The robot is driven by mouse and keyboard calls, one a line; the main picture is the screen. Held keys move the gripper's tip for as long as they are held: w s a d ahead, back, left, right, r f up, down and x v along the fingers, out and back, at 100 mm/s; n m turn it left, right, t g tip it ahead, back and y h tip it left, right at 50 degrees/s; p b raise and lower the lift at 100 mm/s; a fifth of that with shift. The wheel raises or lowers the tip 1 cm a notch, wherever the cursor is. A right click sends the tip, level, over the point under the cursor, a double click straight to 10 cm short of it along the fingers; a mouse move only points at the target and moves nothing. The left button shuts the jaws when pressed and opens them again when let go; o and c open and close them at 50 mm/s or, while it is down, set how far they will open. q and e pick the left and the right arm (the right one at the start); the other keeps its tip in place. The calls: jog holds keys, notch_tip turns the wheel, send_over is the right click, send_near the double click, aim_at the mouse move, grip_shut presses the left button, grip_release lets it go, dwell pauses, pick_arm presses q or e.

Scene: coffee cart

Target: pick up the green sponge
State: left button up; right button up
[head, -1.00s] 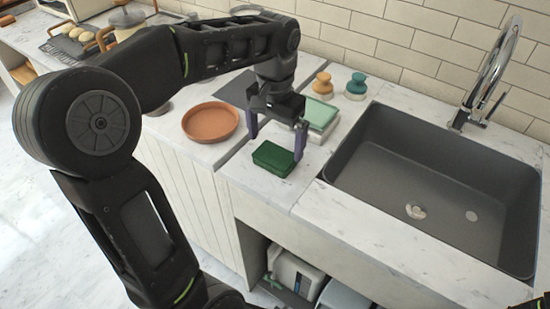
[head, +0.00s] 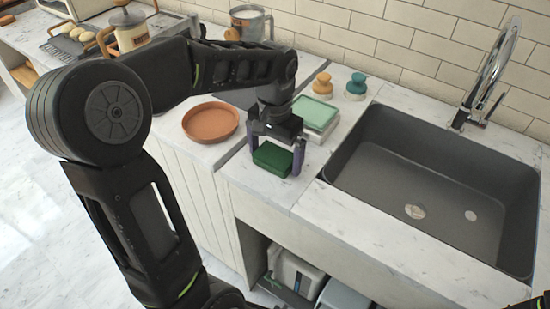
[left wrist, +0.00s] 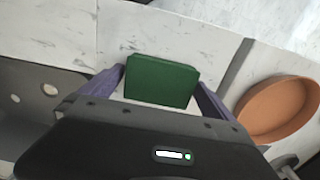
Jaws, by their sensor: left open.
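The green sponge (head: 272,158) is a dark green block lying on the white marble counter, left of the sink. My left gripper (head: 275,155) is lowered over it, with one finger on either side of it. In the left wrist view the sponge (left wrist: 160,80) sits between the two purple fingers of the left gripper (left wrist: 160,85). The fingers are open, and narrow gaps seem to show beside the sponge. My right gripper is not in view.
A dark grey sink (head: 440,190) with a chrome tap (head: 487,80) lies to the right. A terracotta dish (head: 210,122) is to the left. A pale green block (head: 316,113) and two knobbed brushes, one orange (head: 322,84) and one teal (head: 356,84), stand behind the gripper.

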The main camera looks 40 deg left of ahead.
aim_at(275, 155)
pick_arm(q)
jog(key=c, duration=1.2)
jog(key=shift+o, duration=0.2)
jog(key=shift+r, duration=0.1)
notch_tip(275, 155, up, 10)
jog(key=shift+f+p, duration=0.1)
jog(key=shift+p, duration=0.2)
jog(key=o, duration=0.8)
jog(key=shift+c, duration=0.2)
jog(key=c, duration=0.6)
